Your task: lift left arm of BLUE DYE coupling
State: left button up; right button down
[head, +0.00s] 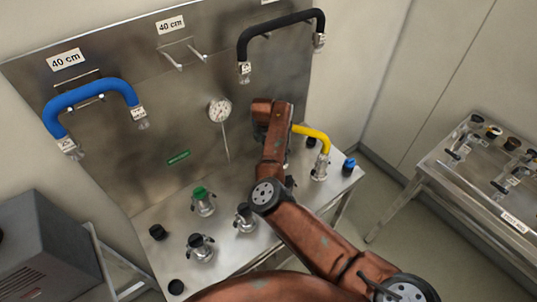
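No label reading BLUE DYE is legible, so I cannot tell which coupling bears that name. On the steel bench (220,255) stand a green-topped coupling (203,202), a black-topped coupling (200,248) and another black-topped coupling (245,218). A yellow hose (313,133) runs down to a metal coupling (320,168) at the bench's right; its other end is hidden behind my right arm. My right arm comes in from the lower right and reaches over the bench. Its gripper is hidden behind the arm links. My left gripper is not in view.
A blue hose (88,92) and a black hose (282,24) hang on the back panel (130,130), near a round gauge (219,110). A blue cap (349,165) sits at the bench's right. A grey box (42,248) stands left, a second bench (470,200) right, with open floor between benches.

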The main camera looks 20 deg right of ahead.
dwell(0.3)
jog(key=c, duration=1.9)
grip_release()
jog(key=r, duration=1.2)
jog(key=shift+s+a, duration=0.1)
jog(key=shift+a, duration=0.3)
